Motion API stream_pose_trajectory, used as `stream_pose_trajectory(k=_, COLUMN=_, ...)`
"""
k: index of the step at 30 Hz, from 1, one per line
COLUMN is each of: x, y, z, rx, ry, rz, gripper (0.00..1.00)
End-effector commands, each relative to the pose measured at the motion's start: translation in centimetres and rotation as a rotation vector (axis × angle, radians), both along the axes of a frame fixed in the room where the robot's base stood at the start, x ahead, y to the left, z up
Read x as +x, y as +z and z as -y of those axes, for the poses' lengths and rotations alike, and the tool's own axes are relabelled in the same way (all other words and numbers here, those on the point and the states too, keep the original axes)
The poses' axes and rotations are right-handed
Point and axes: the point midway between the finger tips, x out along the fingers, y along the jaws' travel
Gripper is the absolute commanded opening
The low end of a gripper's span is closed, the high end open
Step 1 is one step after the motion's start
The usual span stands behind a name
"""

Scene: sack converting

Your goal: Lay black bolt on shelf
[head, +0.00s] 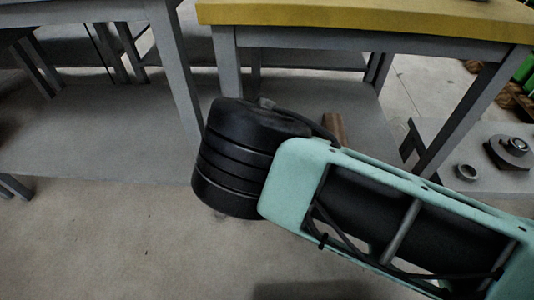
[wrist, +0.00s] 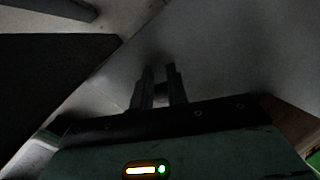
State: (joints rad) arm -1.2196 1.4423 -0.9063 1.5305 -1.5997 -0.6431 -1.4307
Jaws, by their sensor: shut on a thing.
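My gripper (wrist: 161,72) shows in the wrist view with its two dark fingers close together. It is shut on a small dark piece (wrist: 161,93), which fits the black bolt, though the picture is too dim to show its shape. In the head view my own arm hides the gripper and the bolt. The grey shelf (head: 362,112) lies low under the yellow-topped table. In the wrist view a grey surface (wrist: 235,55), likely this shelf, lies beyond the fingertips; I cannot tell whether the bolt touches it.
A brown piece (head: 335,127) lies on the shelf beside my arm; a brown object (wrist: 292,122) shows in the wrist view. Grey table legs (head: 228,65) flank the shelf below the yellow tabletop (head: 370,18). A metal ring (head: 466,172) and a dark round part (head: 510,150) sit at right.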

Motion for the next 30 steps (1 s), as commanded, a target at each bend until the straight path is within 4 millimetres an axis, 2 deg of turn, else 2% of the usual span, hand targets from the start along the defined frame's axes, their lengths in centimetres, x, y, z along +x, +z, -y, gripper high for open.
stream_pose_trajectory(k=6, x=0.0, y=0.1, z=0.0, rx=0.0, ry=0.0, rz=0.0, gripper=0.0)
stream_pose_trajectory(k=7, x=0.0, y=0.1, z=0.0, rx=0.0, ry=0.0, rz=0.0, gripper=0.21)
stream_pose_trajectory(k=9, x=0.0, y=0.0, z=0.0, rx=0.0, ry=0.0, rz=0.0, gripper=0.41)
stream_pose_trajectory(k=20, x=-0.2, y=0.3, z=-0.1, rx=0.001, ry=0.0, rz=-0.003, gripper=0.41)
stream_pose_trajectory(k=25, x=-0.7, y=2.6, z=0.0, rx=0.003, ry=0.0, rz=-0.001, gripper=0.41)
stream_pose_trajectory(k=30, x=-1.8, y=6.5, z=0.1, rx=0.003, ry=0.0, rz=0.0, gripper=0.41)
